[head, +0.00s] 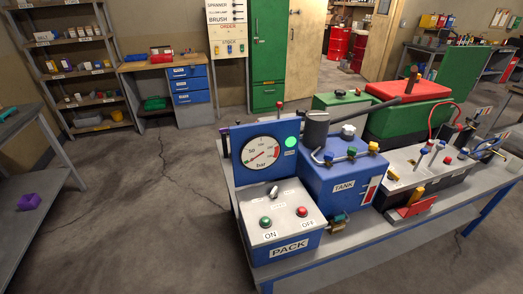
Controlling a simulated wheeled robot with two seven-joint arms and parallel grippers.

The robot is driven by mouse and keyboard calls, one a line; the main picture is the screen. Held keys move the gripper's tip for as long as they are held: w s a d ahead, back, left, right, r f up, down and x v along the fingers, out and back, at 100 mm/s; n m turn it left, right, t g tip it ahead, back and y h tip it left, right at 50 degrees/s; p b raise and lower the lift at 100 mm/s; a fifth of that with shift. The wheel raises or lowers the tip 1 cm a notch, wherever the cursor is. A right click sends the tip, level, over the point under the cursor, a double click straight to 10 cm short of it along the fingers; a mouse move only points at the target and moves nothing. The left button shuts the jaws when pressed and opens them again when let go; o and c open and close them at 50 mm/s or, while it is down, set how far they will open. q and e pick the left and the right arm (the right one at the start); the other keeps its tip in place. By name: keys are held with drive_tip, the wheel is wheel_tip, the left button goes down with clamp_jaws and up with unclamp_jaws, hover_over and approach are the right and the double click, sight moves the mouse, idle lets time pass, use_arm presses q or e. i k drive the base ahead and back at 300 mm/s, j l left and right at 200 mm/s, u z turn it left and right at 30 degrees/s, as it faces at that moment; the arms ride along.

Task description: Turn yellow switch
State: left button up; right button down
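Several yellow parts show on the workbench, and I cannot tell which one is the yellow switch. A yellow knob (374,146) sits on the pipe on top of the blue tank (340,178). An upright yellow handle (417,193) stands by a red block (410,211) right of the tank. A small yellow piece (393,175) lies at the left end of a grey-topped box. Neither gripper is in view.
A gauge panel (244,178) stands behind the PACK box. A red-lidded green box (405,92) and a red cable (441,112) are at the back right. A side table (22,123) with a purple object (30,202) is at left. The floor (150,220) between is clear.

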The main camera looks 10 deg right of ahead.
sight(391, 175)
drive_tip(key=z, duration=1.65)
drive_tip(key=i+l+u, duration=0.2)
drive_tip(key=u, duration=0.3)
drive_tip(key=i+l+u, duration=0.1)
drive_tip(key=l+u, duration=0.35)
drive_tip(key=i+l+u, duration=0.1)
drive_tip(key=l+u, duration=0.15)
drive_tip(key=u, duration=0.25)
